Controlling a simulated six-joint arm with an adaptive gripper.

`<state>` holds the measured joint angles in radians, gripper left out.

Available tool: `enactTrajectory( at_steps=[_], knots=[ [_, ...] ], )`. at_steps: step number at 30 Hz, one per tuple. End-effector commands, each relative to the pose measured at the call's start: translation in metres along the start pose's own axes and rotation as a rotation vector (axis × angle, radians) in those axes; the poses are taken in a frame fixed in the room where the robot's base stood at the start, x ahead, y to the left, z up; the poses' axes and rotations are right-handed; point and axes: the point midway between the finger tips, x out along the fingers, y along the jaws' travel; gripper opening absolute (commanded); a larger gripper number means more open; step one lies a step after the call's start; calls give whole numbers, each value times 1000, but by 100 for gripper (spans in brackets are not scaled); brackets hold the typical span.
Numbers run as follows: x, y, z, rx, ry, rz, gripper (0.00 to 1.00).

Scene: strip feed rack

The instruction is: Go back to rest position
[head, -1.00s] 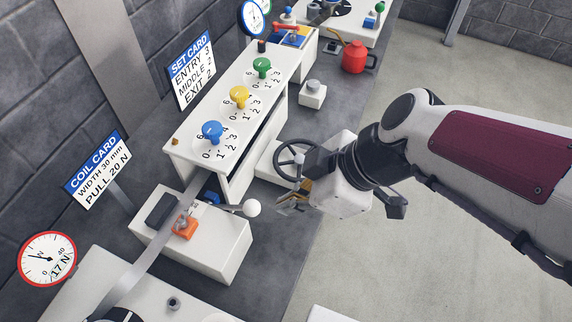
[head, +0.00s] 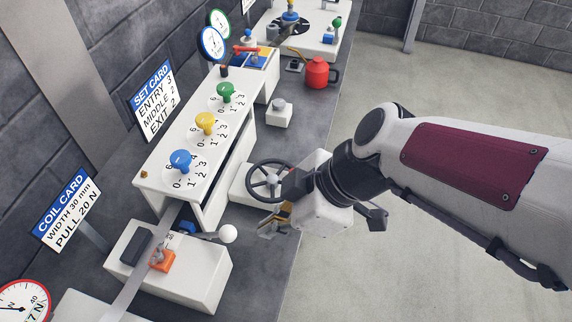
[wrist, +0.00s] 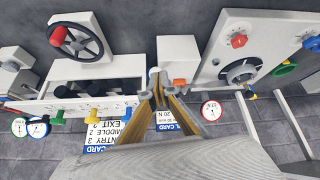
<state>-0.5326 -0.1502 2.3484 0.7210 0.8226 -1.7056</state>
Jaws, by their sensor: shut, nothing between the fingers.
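My gripper (head: 275,222) hangs in the air in front of the strip feed rack in the head view, partly hidden by my wrist. It looks shut and empty. In the wrist view its yellow-lined fingers (wrist: 157,82) come together near the picture's middle. In the head view, the white lever ball (head: 228,233) on the low white block (head: 200,280) is just left of the fingers. The black handwheel (head: 268,181) is just behind the gripper. I cannot tell the exact gaps from either.
The white rack (head: 150,183) carries blue (head: 181,160), yellow (head: 205,122) and green (head: 226,92) knobs. A metal strip (head: 130,292) runs through the orange clamp (head: 162,260). A red can (head: 317,72) stands farther back. The floor at right (head: 450,110) is clear.

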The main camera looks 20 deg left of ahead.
Motion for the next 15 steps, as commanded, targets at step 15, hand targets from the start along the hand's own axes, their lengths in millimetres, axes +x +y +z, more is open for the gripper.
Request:
enactTrajectory(
  at_steps=[15],
  knots=[
    [0,-1,0,106,-2,-2,0]
  ],
)
